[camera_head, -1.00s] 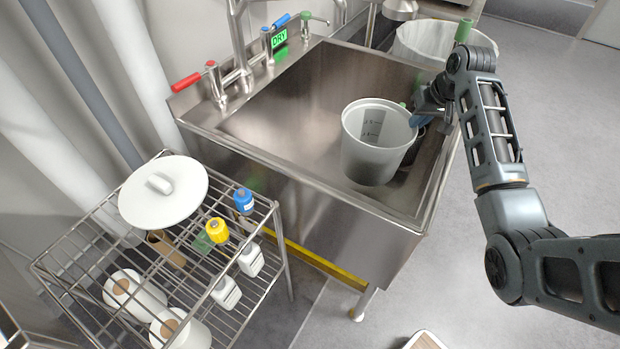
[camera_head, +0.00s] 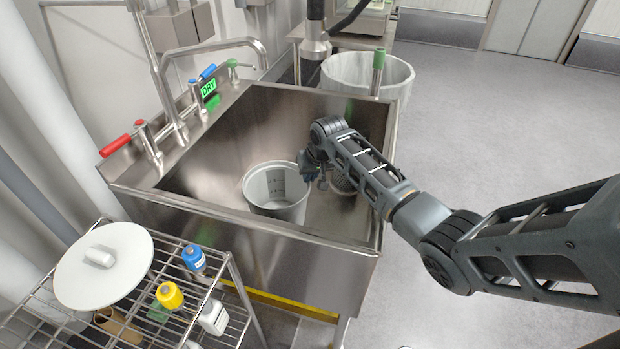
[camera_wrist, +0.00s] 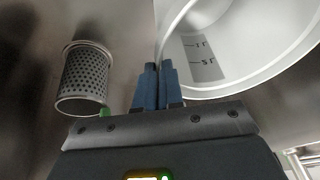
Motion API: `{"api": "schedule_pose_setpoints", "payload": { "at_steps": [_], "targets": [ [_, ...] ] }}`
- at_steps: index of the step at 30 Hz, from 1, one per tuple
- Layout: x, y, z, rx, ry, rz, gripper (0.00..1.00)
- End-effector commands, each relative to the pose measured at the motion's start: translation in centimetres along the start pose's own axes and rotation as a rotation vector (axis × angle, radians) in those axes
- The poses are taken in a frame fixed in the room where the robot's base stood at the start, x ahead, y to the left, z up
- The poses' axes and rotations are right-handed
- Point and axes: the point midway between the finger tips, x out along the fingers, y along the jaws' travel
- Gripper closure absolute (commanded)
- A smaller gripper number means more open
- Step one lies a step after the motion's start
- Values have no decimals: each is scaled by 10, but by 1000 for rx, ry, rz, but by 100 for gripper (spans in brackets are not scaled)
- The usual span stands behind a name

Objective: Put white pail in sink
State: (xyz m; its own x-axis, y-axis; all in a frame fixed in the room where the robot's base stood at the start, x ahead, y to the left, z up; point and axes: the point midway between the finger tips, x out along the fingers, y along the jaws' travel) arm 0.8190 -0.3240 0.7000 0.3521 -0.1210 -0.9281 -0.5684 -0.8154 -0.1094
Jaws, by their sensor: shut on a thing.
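The white pail (camera_head: 276,192) is upright inside the metal sink (camera_head: 345,225), low behind its front wall. In the wrist view the pail (camera_wrist: 252,75) shows its inner measuring marks. My gripper (camera_head: 305,172) is at the pail's right rim. In the wrist view its blue fingers (camera_wrist: 159,72) are closed on the rim. The pail's lower part is hidden by the sink's front wall, so I cannot tell whether it touches the sink floor.
A perforated metal basket (camera_wrist: 86,78) is in the sink, beside my gripper. Taps with red (camera_head: 115,146) and blue handles line the sink's left edge. A wire rack holds a white lid (camera_head: 104,264) and bottles. A lined bin (camera_head: 345,74) stands behind the sink.

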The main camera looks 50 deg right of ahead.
Motion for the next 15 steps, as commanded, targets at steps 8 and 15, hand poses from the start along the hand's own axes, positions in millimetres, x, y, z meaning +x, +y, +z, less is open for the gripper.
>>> {"api": "schedule_pose_setpoints", "payload": {
  "at_steps": [8, 15],
  "targets": [
    [12, 2, 4, 1, 3, 0, 100],
    [15, 2, 5, -1, 1, 0, 100]
  ]
}}
